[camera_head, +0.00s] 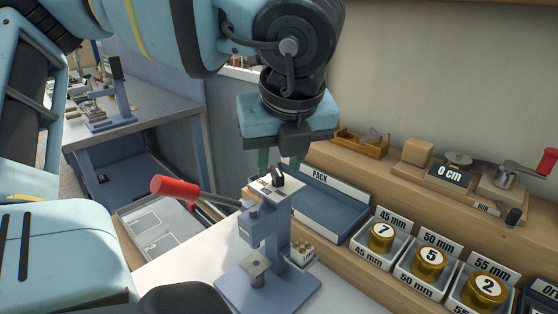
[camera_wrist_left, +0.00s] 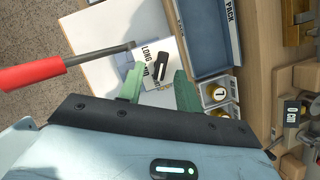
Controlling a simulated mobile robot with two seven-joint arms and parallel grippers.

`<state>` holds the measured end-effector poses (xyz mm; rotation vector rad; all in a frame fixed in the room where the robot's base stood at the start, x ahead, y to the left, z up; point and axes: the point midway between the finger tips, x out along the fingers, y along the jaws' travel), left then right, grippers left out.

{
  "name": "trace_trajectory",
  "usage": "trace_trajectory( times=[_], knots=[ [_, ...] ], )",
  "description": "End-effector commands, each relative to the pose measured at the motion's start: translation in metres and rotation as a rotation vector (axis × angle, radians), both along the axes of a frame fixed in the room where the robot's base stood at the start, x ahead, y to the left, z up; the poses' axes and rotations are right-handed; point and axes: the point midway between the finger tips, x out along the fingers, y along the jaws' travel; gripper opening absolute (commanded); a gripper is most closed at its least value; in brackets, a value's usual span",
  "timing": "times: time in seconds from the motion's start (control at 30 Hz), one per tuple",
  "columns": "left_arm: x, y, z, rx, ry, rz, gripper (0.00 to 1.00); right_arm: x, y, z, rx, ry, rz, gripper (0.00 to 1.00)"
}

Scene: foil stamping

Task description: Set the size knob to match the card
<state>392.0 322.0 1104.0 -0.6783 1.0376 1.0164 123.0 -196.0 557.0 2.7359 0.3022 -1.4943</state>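The blue-grey stamping press (camera_head: 262,240) stands on the white bench top. On its top is a white plate with a small black knob (camera_head: 278,176), which I take as the size knob. I cannot identify the card. My right gripper does not show.
A red-handled lever (camera_head: 176,188) sticks out left from the press. A blue PACK tray (camera_head: 335,213) lies behind it. Bins with brass pieces, one marked 45 mm (camera_head: 361,247), stand right. A "0 cm" display (camera_head: 450,173) sits on the shelf.

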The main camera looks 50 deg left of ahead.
Motion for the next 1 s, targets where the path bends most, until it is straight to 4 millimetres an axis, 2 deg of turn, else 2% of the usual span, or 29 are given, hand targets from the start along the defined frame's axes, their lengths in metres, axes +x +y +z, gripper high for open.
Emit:
trace_trajectory(
  times=[0.2,0.47,0.73,1.0],
  knots=[
    [0.0022,0.0049,-0.0132,-0.001,-0.001,-0.002,0.35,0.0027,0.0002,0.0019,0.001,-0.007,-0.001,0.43],
    [0.0024,0.0052,-0.014,0.0,-0.001,0.0,0.35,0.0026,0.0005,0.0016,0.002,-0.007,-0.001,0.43],
    [0.0023,0.0052,-0.0137,0.0,-0.001,0.0,0.0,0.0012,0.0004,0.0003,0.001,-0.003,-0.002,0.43],
    [0.0023,0.0052,-0.0139,-0.001,-0.002,-0.012,0.0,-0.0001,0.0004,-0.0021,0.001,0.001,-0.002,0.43]
  ],
)
